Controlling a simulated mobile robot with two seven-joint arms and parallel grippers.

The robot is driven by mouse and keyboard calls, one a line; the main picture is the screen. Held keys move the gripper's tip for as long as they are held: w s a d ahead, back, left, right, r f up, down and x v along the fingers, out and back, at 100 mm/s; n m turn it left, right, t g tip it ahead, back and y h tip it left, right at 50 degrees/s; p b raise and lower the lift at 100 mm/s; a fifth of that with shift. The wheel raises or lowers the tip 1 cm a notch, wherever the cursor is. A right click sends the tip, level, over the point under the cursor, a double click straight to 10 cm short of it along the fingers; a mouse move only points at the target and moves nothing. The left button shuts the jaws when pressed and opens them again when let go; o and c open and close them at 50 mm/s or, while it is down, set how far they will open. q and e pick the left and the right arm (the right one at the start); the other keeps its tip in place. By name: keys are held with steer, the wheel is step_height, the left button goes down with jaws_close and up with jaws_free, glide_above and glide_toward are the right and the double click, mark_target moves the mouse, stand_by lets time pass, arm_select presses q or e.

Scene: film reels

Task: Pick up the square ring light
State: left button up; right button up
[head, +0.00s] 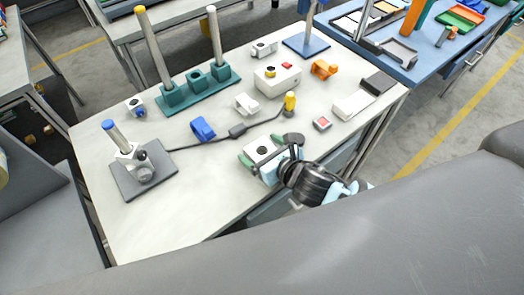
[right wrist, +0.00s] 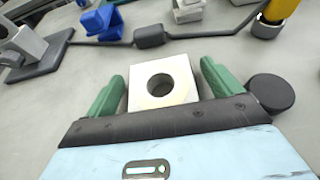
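The square ring light is a white square block (head: 255,144) with a round dark hole, on the light table near its front edge. It also shows in the right wrist view (right wrist: 182,72). My right gripper (head: 262,152) is over it, with one green finger on each side. In the right wrist view the right gripper (right wrist: 162,78) is open, and a gap shows between each finger and the block. Whether the block's underside rests on the table is hidden. My left gripper is not in view.
On the table (head: 205,221) are a blue clip (head: 202,128), a cable with a dark inline box (head: 238,131), a yellow-topped plug (head: 290,103), a small red-buttoned box (head: 322,123) and a grey plate with a post (head: 145,180). The front left of the table is clear.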

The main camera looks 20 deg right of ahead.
steer(key=c, duration=1.1)
steer(key=shift+r, duration=0.1)
steer(key=shift+r, duration=0.5)
step_height(320, 180, up, 2)
steer(key=shift+r+p, duration=0.15)
steer(key=shift+p, duration=0.2)
arm_select(q)
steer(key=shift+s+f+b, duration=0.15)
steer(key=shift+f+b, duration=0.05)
steer(key=shift+b, duration=0.35)
arm_select(e)
steer(key=s+d, duration=0.3)
steer(key=s+d+r, duration=0.1)
steer(key=s+d, duration=0.7)
steer(key=shift+s+d+r, duration=0.15)
steer(key=shift+d+r, duration=0.05)
steer(key=shift+r, duration=0.05)
steer(key=shift+r, duration=0.1)
